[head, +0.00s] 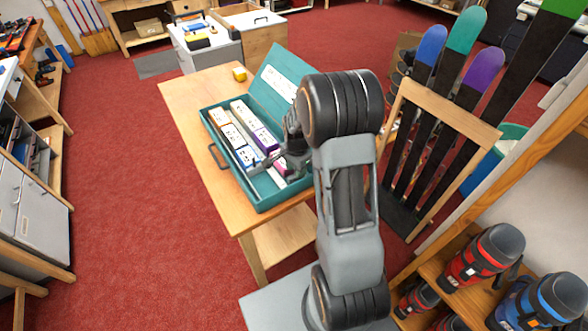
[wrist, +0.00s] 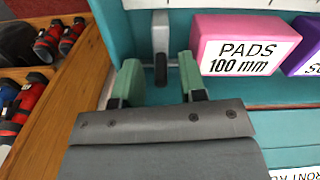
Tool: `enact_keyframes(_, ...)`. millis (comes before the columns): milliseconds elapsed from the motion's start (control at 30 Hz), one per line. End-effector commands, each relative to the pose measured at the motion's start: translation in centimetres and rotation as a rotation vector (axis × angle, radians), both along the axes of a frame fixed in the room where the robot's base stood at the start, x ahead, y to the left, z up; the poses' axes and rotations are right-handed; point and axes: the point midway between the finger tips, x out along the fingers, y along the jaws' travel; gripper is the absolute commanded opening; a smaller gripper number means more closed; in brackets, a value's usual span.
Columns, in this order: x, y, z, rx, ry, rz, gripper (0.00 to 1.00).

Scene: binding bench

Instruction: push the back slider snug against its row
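The back slider (wrist: 161,38) is a grey upright piece with a black knob, in the left part of the wrist view. To its right is the back row, whose end block is a pink box (wrist: 240,44) marked PADS 100 mm, with a purple box (wrist: 306,45) beyond. A narrow teal gap shows between slider and pink box. My gripper (wrist: 159,76) is open, its green fingers either side of the knob and apart from it. In the head view, my gripper (head: 285,163) is over the teal case (head: 212,142); my arm hides the slider there.
The case stands on a wooden table (head: 185,92) with its lid (head: 272,80) raised at the far side. A front row of labelled blocks (head: 229,133) lies alongside. A yellow block (head: 240,74) is behind the case. A wooden rack (head: 450,110) stands right of my arm.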

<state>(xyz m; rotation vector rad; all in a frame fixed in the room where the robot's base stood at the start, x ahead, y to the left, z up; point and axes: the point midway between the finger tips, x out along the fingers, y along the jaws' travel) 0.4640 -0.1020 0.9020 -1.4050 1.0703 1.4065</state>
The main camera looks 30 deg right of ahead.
Motion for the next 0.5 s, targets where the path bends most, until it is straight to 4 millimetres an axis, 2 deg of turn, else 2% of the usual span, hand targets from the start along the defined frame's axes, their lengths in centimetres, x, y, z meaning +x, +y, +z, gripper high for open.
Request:
enact_keyframes(100,0.0,0.0,0.0,0.0,0.0,0.0,0.37)
enact_keyframes(500,-0.02,-0.01,0.02,0.0,0.001,0.0,0.0)
